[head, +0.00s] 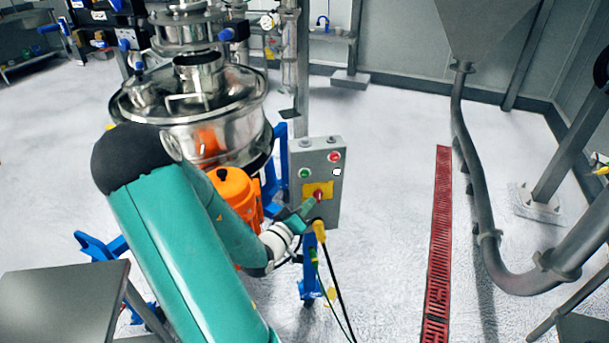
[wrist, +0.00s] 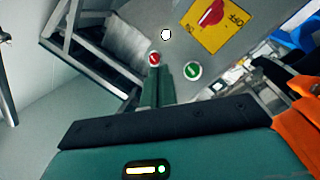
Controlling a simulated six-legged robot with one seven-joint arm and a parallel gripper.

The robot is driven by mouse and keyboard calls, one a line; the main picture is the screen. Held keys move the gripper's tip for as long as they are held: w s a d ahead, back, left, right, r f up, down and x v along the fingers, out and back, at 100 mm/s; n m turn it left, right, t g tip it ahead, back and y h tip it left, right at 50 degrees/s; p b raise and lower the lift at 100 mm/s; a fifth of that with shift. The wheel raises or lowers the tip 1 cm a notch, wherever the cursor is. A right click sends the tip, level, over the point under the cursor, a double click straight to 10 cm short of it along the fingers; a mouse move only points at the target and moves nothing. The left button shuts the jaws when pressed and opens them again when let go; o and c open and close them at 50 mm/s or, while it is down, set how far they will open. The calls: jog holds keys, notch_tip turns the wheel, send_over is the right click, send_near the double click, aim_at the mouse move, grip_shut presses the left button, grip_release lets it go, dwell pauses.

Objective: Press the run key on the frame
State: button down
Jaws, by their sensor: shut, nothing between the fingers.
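A grey control box (head: 317,150) stands upright on the blue frame beside the sifter. On its face are a green key (head: 305,173), a red key (head: 334,156), a small white lamp (head: 337,172) and a red emergency knob on a yellow plate (head: 327,186). The wrist view also shows the green key (wrist: 193,70), left of it the red key (wrist: 153,58), and the yellow plate (wrist: 222,34) above. My gripper (head: 311,204) is shut and empty before the box's lower part. In the wrist view its fingertips (wrist: 160,67) appear between the two keys; I cannot tell whether they touch the box.
The steel sifter (head: 225,135) with an orange motor (head: 235,190) stands left of the box. A yellow plug (head: 319,232) with hanging cables is just below my gripper.

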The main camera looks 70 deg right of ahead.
jog(key=shift+s+r+g, duration=0.15)
jog(key=shift+s+g, duration=0.15)
jog(key=shift+s, duration=0.15)
send_near(309, 173)
jog(key=shift+s+d, duration=0.75)
jog(key=shift+d, duration=0.35)
jog(key=shift+s+d, duration=0.8)
jog(key=shift+d, duration=0.3)
jog(key=shift+w+d, duration=0.1)
jog(key=shift+d, duration=0.05)
jog(key=shift+w+d, duration=0.1)
jog(key=shift+d, duration=0.15)
jog(key=shift+w+d, duration=0.2)
jog(key=shift+d, duration=0.2)
dwell(0.9)
jog(key=shift+a, duration=0.1)
jog(key=shift+s+a, duration=0.35)
jog(key=shift+a, duration=0.3)
